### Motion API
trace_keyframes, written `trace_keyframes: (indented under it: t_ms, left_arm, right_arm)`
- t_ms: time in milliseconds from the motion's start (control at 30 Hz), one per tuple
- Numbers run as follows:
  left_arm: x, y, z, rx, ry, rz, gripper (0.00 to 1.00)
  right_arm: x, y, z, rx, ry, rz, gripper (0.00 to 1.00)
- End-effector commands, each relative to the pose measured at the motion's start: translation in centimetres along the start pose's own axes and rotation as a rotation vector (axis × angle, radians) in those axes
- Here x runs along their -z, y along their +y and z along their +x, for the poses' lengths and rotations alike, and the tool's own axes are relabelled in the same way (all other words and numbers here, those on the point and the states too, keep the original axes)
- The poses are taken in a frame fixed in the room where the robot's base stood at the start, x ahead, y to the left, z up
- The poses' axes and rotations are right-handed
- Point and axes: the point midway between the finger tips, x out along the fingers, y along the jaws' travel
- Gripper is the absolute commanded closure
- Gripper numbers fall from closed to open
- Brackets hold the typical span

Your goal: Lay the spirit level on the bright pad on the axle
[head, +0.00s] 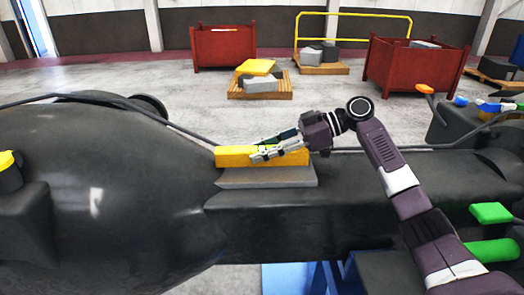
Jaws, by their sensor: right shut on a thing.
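The spirit level is a yellow bar (232,157) in the middle of the head view. It lies lengthwise along the light grey pad (265,178) on the dark axle (330,200). My right gripper (262,154) reaches in from the right and is shut on the level, with its fingers across the bar's upper part. The level looks level and directly over the pad; I cannot tell whether it rests on it or hangs just above. My left gripper is not in view.
A dark cable (180,126) runs over the axle behind the pad. Green (490,213) and orange (425,88) capped parts are at the right. Red bins (225,48) and pallets (260,93) stand on the floor behind.

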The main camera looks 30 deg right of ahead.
Motion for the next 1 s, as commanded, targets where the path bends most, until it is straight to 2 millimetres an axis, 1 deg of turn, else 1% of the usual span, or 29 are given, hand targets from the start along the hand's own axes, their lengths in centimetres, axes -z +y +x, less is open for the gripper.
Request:
trace_keyframes:
  t_ms: [133, 733, 767, 933, 1000]
  left_arm:
    - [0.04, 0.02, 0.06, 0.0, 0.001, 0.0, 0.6]
    - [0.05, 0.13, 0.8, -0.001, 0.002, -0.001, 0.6]
    - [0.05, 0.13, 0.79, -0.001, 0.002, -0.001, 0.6]
    - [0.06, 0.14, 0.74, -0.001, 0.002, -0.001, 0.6]
    - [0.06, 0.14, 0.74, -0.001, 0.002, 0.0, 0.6]
  right_arm:
    - [0.07, 0.02, -0.02, -0.001, 0.003, -0.001, 1.0]
    - [-0.78, 0.03, 0.32, -0.001, 0.003, -0.001, 1.0]
    - [-0.77, 0.03, 0.31, -0.001, 0.003, -0.001, 0.72]
    - [-0.76, 0.02, 0.31, -0.001, 0.002, -0.001, 0.53]
    - [-0.78, 0.02, 0.32, -0.001, 0.001, -0.001, 0.53]
